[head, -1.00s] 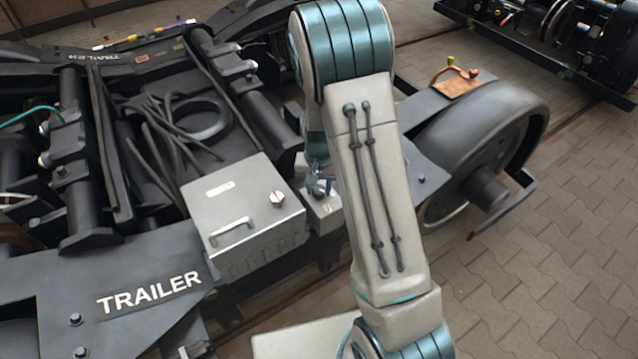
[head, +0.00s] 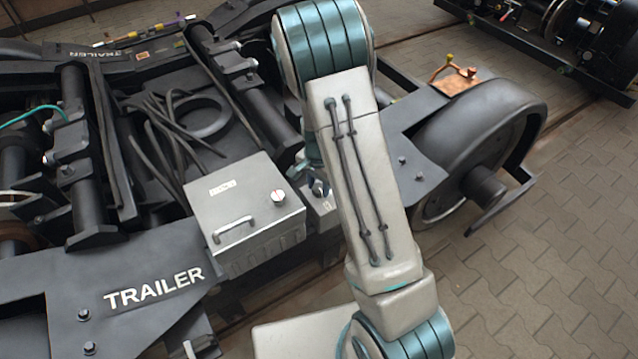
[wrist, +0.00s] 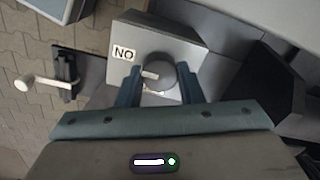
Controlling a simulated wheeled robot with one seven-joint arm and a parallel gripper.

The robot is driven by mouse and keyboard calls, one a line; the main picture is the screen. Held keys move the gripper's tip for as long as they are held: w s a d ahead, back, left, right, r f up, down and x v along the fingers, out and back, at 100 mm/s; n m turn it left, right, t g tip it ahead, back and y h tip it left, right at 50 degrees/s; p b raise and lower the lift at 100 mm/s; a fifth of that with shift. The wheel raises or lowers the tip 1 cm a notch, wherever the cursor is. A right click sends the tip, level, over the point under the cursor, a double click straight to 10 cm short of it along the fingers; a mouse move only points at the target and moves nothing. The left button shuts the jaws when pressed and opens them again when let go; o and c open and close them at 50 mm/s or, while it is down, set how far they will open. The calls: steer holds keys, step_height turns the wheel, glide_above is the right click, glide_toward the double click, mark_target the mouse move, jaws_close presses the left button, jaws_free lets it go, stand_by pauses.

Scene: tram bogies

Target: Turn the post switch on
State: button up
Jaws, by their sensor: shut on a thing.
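The post switch is a small grey box (wrist: 190,52) in the wrist view, with a round dark grey knob (wrist: 160,84) on its face. A white label (wrist: 123,54) beside the knob reads "NO" in this picture, which is "ON" upside down. A short light bar shows on the knob, lying roughly sideways toward the left. My gripper (wrist: 158,76) has its two blue-grey fingers on either side of the knob, shut on it. In the head view the box (head: 327,206) is mostly hidden behind my arm.
A larger grey case (head: 235,200) with a handle and its own knob stands just left of the switch in the head view. A dark wheel (head: 480,140) is at right. A pale handle (wrist: 32,83) shows left of the box in the wrist view. Paved floor is clear at lower right.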

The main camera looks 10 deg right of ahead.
stand_by(0.3)
steer(key=o, duration=1)
steer(key=shift+c, duration=0.2)
steer(key=shift+r, duration=0.15)
step_height(320, 180, up, 14)
steer(key=p, duration=0.2)
steer(key=shift+f, duration=0.2)
steer(key=s+r+n+t+p, duration=0.2)
steer(key=s+r+n+p, duration=0.7)
steer(key=s+r, duration=1.1)
step_height(320, 180, up, 4)
steer(key=shift+s+f+n+t+p, duration=0.2)
steer(key=shift+s+n+t+p, duration=0.2)
steer(key=shift+p, duration=0.3)
